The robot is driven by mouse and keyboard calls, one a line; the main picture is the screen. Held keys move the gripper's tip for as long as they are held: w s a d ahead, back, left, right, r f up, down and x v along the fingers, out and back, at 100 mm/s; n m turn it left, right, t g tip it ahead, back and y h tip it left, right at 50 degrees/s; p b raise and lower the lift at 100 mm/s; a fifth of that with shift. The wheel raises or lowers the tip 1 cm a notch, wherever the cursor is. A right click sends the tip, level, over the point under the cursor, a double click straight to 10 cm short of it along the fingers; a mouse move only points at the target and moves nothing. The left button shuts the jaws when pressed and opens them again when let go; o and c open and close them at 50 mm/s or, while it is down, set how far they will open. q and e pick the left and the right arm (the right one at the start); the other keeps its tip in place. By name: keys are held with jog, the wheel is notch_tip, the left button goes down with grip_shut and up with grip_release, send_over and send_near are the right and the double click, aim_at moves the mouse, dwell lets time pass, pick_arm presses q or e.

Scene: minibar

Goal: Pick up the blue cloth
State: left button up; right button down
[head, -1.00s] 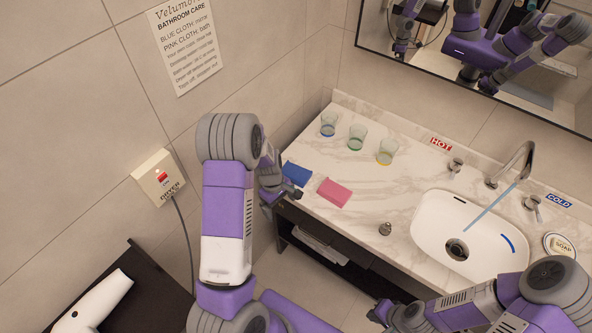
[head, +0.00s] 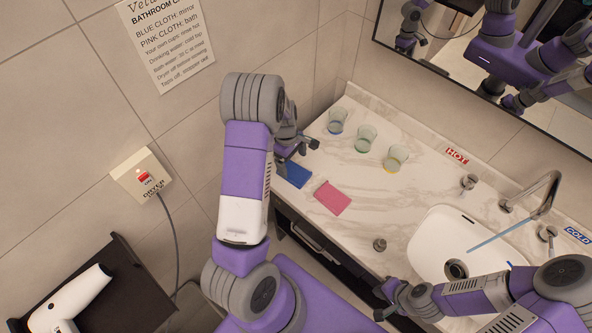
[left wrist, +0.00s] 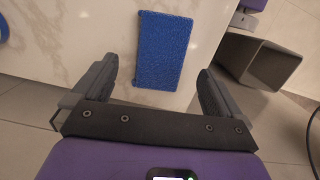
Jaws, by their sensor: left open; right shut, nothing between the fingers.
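The blue cloth (head: 297,176) lies flat at the left end of the marble counter, left of the pink cloth (head: 331,198). My left gripper (head: 305,146) is open and empty, just beyond the blue cloth in the head view. In the left wrist view the blue cloth (left wrist: 163,48) shows between the two spread fingers of the left gripper (left wrist: 155,80), near the counter's edge. The height of the fingers above it is hard to tell. My right gripper (head: 386,302) is shut and empty, low in front of the counter.
Several things stand on the counter: glasses (head: 366,138) at the back, a small metal stopper (head: 379,244) and a sink (head: 440,240) with running tap. A hair dryer (head: 80,295) lies on a dark shelf (head: 135,280) at lower left. A mirror (head: 440,60) hangs behind.

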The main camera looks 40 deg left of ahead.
aim_at(293, 171)
pick_arm(q)
jog(key=f, duration=0.5)
jog(key=shift+s+d+f, duration=0.15)
jog(key=shift+d, duration=0.05)
jog(key=shift+c, duration=0.5)
jog(key=c, duration=1)
